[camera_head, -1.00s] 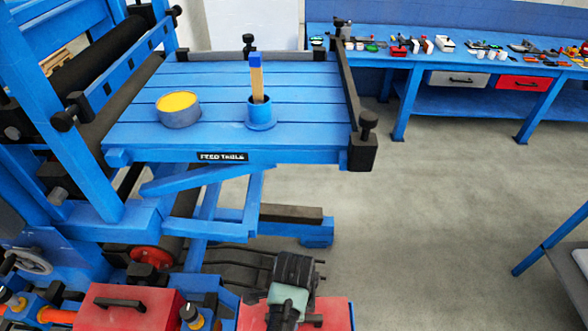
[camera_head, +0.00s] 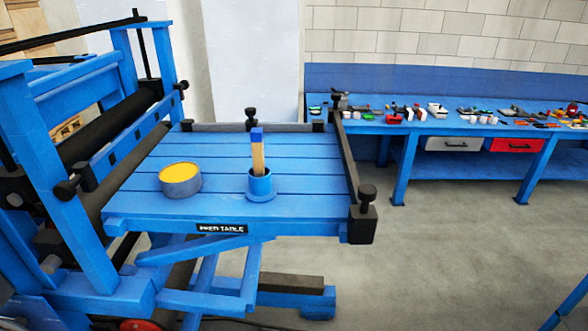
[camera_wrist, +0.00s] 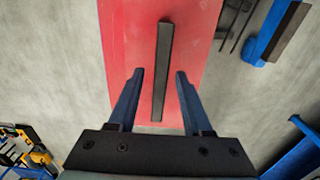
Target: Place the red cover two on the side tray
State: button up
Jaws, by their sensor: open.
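A red cover (camera_wrist: 125,40) fills the middle of the wrist view, with a long black bar handle (camera_wrist: 164,60) running along it. I cannot tell from its looks whether it is cover two. My gripper (camera_wrist: 160,72) is open, with one finger on each side of the handle. Clear gaps show between the fingers and the bar, and nothing is held. The covers and my gripper are out of the head view now. I cannot identify the side tray; a blue frame (camera_head: 572,302) is cut off at the lower right edge.
The blue feed table (camera_head: 225,211) carries a tin with yellow contents (camera_head: 180,180) and a blue holder (camera_head: 260,187) with a brush-like wooden tool. A workbench (camera_head: 375,128) with small parts stands along the back wall. Grey floor (camera_head: 440,250) lies open between them.

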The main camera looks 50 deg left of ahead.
notch_tip(320, 180, up, 12)
jog(key=p, duration=0.1)
jog(key=shift+f+p, duration=0.25)
jog(key=shift+p, duration=0.1)
jog(key=shift+w, duration=0.1)
